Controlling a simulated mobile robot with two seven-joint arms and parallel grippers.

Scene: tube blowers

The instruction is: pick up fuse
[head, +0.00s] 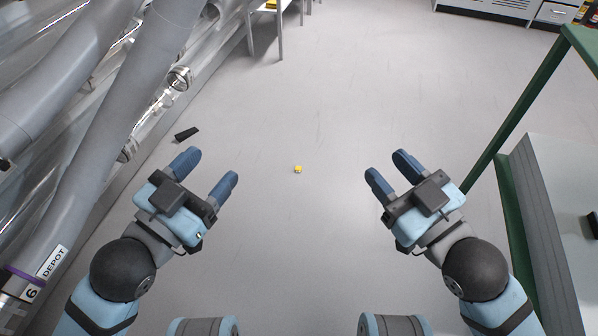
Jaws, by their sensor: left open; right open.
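A small yellow object (297,169), which may be the fuse, lies on the grey floor near the middle of the head view. It is too small to make out in detail. My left gripper (208,172) is open and empty, to the left of the yellow object. My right gripper (386,166) is open and empty, to its right. Neither gripper touches anything.
Large grey pipes and clear tubes (150,128) run along the left side. A dark wedge-like piece (186,134) lies on the floor beside them. A green-framed structure (514,200) stands at the right. A small table (264,14) is at the back. The central floor is clear.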

